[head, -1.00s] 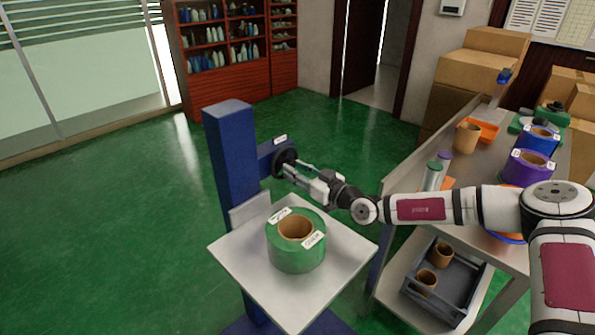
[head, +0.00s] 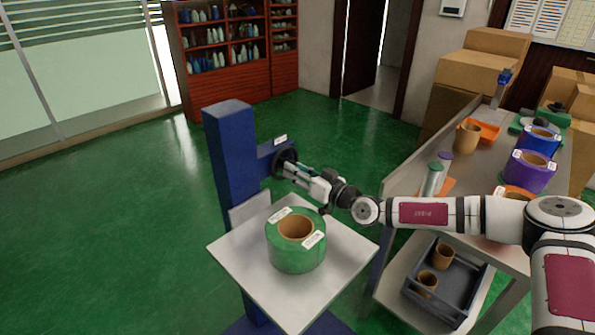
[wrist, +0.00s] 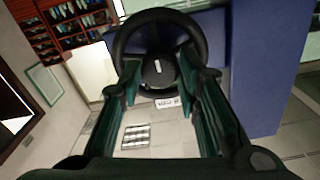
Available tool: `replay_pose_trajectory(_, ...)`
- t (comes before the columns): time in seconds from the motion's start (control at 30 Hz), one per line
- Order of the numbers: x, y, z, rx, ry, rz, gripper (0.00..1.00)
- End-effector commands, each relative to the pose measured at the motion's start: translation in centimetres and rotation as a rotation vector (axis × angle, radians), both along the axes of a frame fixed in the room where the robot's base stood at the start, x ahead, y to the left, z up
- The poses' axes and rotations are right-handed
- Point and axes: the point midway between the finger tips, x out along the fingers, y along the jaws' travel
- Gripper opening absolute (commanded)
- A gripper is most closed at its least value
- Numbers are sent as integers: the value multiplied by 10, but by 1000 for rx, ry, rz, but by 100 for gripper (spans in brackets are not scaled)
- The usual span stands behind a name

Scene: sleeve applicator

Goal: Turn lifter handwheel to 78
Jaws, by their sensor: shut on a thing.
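The lifter handwheel (head: 284,163) is a dark round wheel on the side of the blue lifter column (head: 232,150). In the wrist view the handwheel (wrist: 160,38) fills the upper middle, with a hub and a small light mark at its centre. My gripper (head: 287,170) reaches it from the right. In the wrist view my gripper (wrist: 158,78) has a finger on each side of the hub, and it is shut on the handwheel. A white label (head: 280,140) sits above the wheel; its text is too small to read. The lifter's white platform (head: 235,250) carries a green roll.
The green roll (head: 296,255) with a brown core stands on the platform, below my gripper. A workbench (head: 440,185) with rolls, cores and an orange tray is on the right. A dark crate (head: 455,285) holds brown cores on its lower shelf. Green floor (head: 100,220) at left is clear.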

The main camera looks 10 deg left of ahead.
Motion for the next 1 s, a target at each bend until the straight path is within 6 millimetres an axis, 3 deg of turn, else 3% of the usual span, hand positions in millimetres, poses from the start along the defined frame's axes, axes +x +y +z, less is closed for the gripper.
replay_pose_trajectory(0.03, -1, 1, 0, 0, 0, 2, 3)
replay_pose_trajectory(0.07, -1, 1, 0, -1, 0, 2, 37)
replay_pose_trajectory(0.13, -1, 1, 0, -1, 0, 2, 51)
replay_pose_trajectory(0.57, -5, -8, 0, -2, -1, -2, 51)
replay_pose_trajectory(1.0, -56, -73, 0, -1, -1, -1, 51)
